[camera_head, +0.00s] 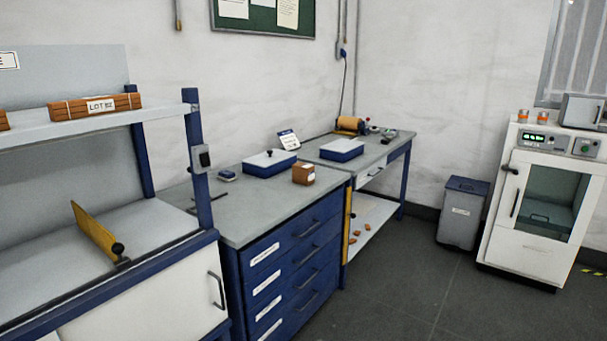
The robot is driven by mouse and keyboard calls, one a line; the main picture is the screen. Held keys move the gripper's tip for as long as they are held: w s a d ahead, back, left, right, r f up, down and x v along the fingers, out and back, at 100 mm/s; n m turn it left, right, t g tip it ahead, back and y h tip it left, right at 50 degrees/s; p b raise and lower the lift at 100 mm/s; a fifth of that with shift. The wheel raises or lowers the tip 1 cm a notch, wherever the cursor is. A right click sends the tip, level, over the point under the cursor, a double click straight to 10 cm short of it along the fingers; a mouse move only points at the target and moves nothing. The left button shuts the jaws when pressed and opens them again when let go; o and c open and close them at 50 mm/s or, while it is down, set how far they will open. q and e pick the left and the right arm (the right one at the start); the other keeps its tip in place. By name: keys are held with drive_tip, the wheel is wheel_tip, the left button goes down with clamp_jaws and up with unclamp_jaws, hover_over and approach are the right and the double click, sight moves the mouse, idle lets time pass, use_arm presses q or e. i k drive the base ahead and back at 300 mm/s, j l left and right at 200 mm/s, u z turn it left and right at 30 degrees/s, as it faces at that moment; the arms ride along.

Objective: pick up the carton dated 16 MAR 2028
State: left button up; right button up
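A small brown carton (303,174) stands on the grey top of the blue drawer cabinet, near its right front edge. It has a pale label on its upper part, too small to read, so I cannot tell its date. A larger orange-brown stack with a white label reading LOT 52 (95,105) lies on the raised shelf at the left. Part of another orange-brown item (3,121) is cut off by the left edge. Neither of my grippers is in view.
Blue box with white lid (269,163) stands behind the carton, and another (342,150) on the far bench. A blue post (199,160) and yellow lever (96,232) stand left. Dark floor (410,275) is open before a grey bin (463,215) and white oven cabinet (530,250).

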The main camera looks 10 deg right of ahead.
sight(302, 173)
drive_tip(key=i+l, duration=0.25)
drive_tip(key=i+l+u, duration=0.15)
drive_tip(key=i+l, duration=0.15)
drive_tip(key=l, duration=0.2)
drive_tip(key=i+l, duration=0.25)
drive_tip(key=l, duration=0.15)
drive_tip(key=i+l+u, duration=0.1)
drive_tip(key=i+l, duration=0.15)
drive_tip(key=l, duration=0.15)
drive_tip(key=i+l+u, duration=0.1)
drive_tip(key=i+l, duration=0.15)
drive_tip(key=l, duration=0.15)
